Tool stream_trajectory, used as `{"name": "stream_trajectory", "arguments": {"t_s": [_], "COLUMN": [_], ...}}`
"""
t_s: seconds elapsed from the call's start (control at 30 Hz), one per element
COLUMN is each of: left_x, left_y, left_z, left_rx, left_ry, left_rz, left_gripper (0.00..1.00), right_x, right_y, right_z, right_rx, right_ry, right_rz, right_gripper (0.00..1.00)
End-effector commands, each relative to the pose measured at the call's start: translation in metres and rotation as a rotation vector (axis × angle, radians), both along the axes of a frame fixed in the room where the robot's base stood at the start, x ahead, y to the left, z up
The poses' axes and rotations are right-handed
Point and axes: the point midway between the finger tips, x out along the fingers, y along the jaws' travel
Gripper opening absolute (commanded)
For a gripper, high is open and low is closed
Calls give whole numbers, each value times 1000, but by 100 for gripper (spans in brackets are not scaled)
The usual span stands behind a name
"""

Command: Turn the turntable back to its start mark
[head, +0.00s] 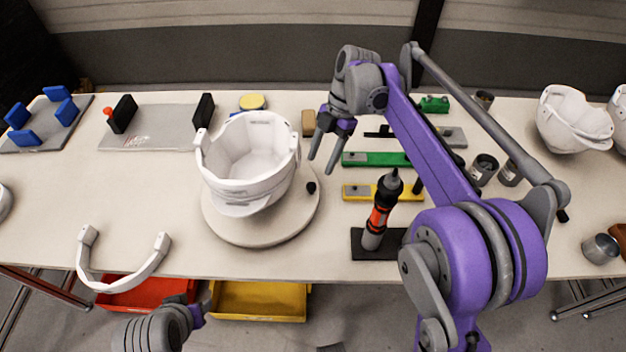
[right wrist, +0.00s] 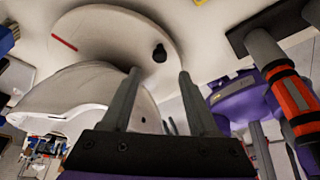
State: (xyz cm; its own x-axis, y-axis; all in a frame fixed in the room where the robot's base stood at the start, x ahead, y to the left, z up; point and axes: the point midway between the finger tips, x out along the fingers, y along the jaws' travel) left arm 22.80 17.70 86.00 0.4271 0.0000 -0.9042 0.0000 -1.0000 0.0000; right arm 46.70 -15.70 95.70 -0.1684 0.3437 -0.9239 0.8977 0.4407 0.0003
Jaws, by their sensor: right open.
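The turntable (head: 285,228) is a round beige disc on the table, left of centre. A white helmet shell (head: 245,170) stands on it. A black knob (head: 311,187) rises near the disc's right edge. In the right wrist view, the turntable (right wrist: 110,25) carries a short red line (right wrist: 63,43), and the knob (right wrist: 159,53) appears just beyond and between my fingertips. My right gripper (head: 321,157) is open and empty, above and behind the knob, apart from it. My left gripper (head: 205,304) is partly visible at the bottom edge; its fingers are unclear.
An orange-black screwdriver (head: 380,212) stands in a dark holder right of the turntable. Green (head: 375,159) and yellow (head: 360,192) bars lie nearby. A white curved band (head: 125,283) lies at the front left. Red and yellow bins sit below the table's front edge.

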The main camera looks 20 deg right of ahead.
Motion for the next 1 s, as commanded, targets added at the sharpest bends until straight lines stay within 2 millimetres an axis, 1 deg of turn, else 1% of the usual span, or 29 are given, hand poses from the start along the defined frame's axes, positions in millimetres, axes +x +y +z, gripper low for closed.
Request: {"name": "stream_trajectory", "arguments": {"t_s": [0.03,0.1,0.2,0.33,0.5,0.77,0.8,0.87,1.0], "left_x": [0,-1,-1,-1,-1,-1,-1,-1,-1], "left_y": [0,0,0,0,0,0,0,0,0], "left_z": [-2,-3,-5,-7,-7,-7,-7,-7,-7], "left_rx": [0,0,0,0,0,0,0,0,0], "left_ry": [1,1,2,2,3,2,2,2,2], "left_rz": [0,0,0,0,0,0,0,0,0], "left_gripper": [48,48,48,48,48,48,48,48,48], "right_x": [-2,-4,-7,-10,-12,-12,-12,-12,-12], "right_y": [4,9,15,20,24,25,25,25,24], "right_z": [-11,-24,-40,-56,-65,-66,-66,-66,-66], "right_rx": [0,0,0,0,0,0,0,0,0], "right_ry": [0,-1,-1,0,0,0,0,0,0], "right_rz": [1,2,2,0,0,0,0,0,0], "right_gripper": [60,60,60,60,60,60,57,46,21]}}
